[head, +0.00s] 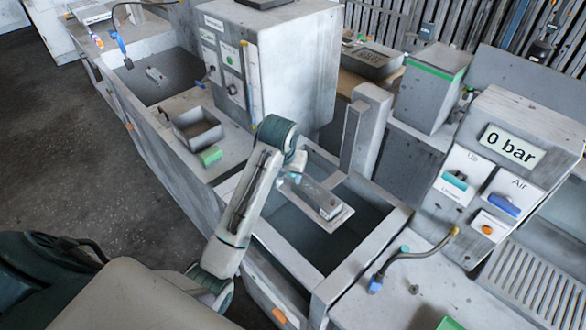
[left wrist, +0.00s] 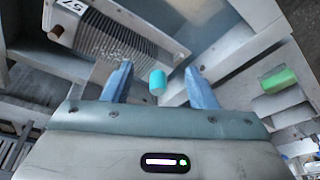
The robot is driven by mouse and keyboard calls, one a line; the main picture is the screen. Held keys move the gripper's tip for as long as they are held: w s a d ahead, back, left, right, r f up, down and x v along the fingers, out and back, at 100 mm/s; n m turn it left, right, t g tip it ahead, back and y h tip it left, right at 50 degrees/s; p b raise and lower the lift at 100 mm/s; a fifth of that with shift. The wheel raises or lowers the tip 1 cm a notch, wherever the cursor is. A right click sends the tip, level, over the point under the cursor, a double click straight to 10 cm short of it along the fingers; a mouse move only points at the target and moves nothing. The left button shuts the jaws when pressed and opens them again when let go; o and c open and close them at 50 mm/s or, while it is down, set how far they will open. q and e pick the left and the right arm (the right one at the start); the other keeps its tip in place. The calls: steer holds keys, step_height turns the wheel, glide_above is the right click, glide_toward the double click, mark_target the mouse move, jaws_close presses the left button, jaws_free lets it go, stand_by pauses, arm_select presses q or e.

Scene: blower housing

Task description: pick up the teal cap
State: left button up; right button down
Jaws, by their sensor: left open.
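The teal cap (left wrist: 157,82) is a small upright-looking cylinder in the left wrist view. It shows in the gap between the two blue fingers of my left gripper (left wrist: 159,76), with clear space on both sides. The fingers are open and hold nothing. The picture does not show how far beyond the fingertips the cap is. In the head view my left gripper (head: 295,178) hangs over the open bay, small and partly hidden by my arm. I cannot make out the cap there for sure. My right gripper is not in view.
A finned metal part (left wrist: 125,42) with a number label lies beside the gripper. A green block (head: 210,156) sits by a grey open box (head: 196,128). A tall grey cabinet (head: 290,55) stands behind my arm. The "0 bar" panel (head: 512,145) and a hose (head: 415,253) are at right.

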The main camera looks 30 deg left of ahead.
arm_select(q)
steer(key=w+r, duration=0.5)
steer(key=shift+n, duration=0.4)
steer(key=x, duration=0.5)
steer(key=shift+w+a, duration=0.1)
steer(key=shift+a, duration=0.2)
steer(key=shift+w+f, duration=0.1)
steer(key=shift+f, duration=0.1)
steer(key=shift+a+f, duration=0.1)
steer(key=shift+f, duration=0.1)
steer(key=p+x, duration=0.1)
steer(key=x, duration=0.1)
steer(key=p+x, duration=0.1)
steer(key=x, duration=0.1)
steer(key=shift+a+p, duration=0.3)
steer(key=shift+p, duration=0.05)
steer(key=shift+w+f, duration=0.1)
steer(key=shift+f, duration=0.3)
steer(key=shift+r, duration=0.1)
steer(key=c, duration=1)
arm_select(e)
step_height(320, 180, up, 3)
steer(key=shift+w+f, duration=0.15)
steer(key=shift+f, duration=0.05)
